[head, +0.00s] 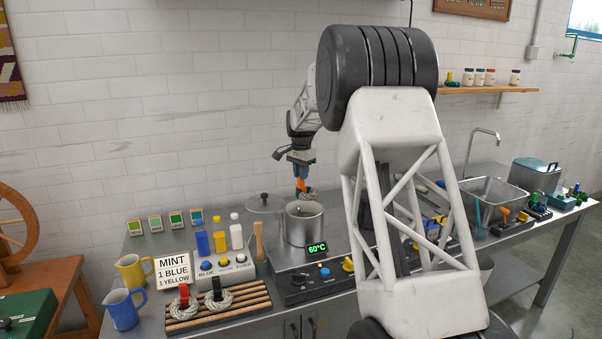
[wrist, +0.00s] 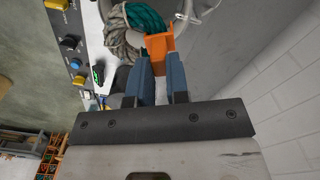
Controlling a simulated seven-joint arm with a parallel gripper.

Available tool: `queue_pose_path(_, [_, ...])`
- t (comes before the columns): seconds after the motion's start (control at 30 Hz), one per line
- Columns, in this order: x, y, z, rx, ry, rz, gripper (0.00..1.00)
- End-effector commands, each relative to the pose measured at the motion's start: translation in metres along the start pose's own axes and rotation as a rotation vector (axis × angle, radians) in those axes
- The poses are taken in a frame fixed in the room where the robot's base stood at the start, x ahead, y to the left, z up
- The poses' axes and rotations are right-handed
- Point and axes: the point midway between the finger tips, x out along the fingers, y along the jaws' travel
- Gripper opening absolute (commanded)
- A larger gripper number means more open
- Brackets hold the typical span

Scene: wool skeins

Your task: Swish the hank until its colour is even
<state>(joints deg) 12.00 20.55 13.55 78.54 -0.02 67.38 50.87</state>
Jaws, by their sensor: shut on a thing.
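My gripper (head: 301,168) is above the steel pot (head: 302,228) on the hob. In the wrist view its two blue fingers (wrist: 159,78) are shut on an orange holder (wrist: 158,45). A hank (wrist: 147,18) hangs from the holder at the pot's mouth. Its colour is uneven: part is dark teal and part is pale grey-beige.
A display (head: 317,248) in front of the pot reads 60°C. A sign (head: 174,270) reads MINT, 1 BLUE, 1 YELLOW. Blue, yellow and white bottles (head: 219,235) stand left of the pot. Pale hanks (head: 226,301) lie on a wooden rack. A sink (head: 492,200) is at right.

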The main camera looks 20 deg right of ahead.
Motion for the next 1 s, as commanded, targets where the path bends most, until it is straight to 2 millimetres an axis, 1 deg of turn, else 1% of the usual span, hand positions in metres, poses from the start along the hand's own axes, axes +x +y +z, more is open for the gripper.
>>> queue_pose_path(0.27, [0.015,0.0,0.0,0.0,0.0,0.0,0.0])
queue_pose_path(1.0, [0.067,0.0,0.0,0.0,0.0,0.0,0.0])
